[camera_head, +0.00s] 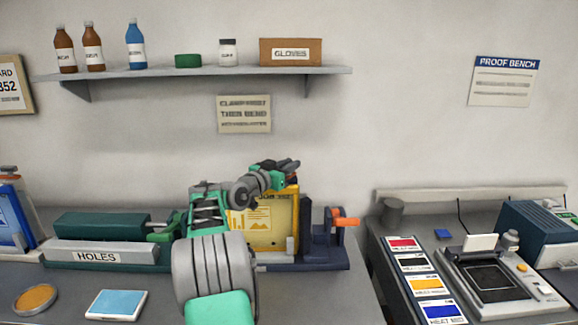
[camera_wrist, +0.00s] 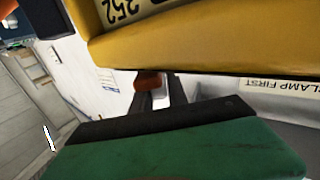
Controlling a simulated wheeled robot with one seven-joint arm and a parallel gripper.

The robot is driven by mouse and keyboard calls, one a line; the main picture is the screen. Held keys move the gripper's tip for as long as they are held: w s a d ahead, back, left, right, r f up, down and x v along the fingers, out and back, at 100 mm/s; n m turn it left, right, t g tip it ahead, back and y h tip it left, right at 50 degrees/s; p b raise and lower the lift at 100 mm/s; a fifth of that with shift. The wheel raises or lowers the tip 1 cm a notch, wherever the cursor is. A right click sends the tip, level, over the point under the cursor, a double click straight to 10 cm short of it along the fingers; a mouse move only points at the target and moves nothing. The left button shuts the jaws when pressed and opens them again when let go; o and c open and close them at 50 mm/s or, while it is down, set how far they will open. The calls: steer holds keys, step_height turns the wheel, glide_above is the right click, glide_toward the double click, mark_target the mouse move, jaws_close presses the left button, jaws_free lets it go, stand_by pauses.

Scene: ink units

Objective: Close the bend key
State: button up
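A yellow unit (camera_head: 262,222) with a printed label stands upright in a dark blue fixture (camera_head: 318,245) on the bench. Its yellow edge (camera_wrist: 200,45) crosses the top of the wrist view. My gripper (camera_head: 288,165) is at the unit's top edge in the head view. In the wrist view my gripper (camera_wrist: 160,85) has two dark fingers with a narrow gap between them. A small orange-brown piece (camera_wrist: 148,80), perhaps the bend key, shows at the fingertips, just below the yellow edge; contact is unclear. An orange handle (camera_head: 345,218) sits at the fixture's right end.
A green press with a HOLES block (camera_head: 100,255) stands left. An orange round pad (camera_head: 35,298) and a light-blue pad (camera_head: 116,303) lie in front. A second bench with colour cards (camera_head: 427,285) is right, past a gap. A shelf (camera_head: 200,72) hangs above.

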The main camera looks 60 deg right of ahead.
jaws_close()
stand_by(1.0)
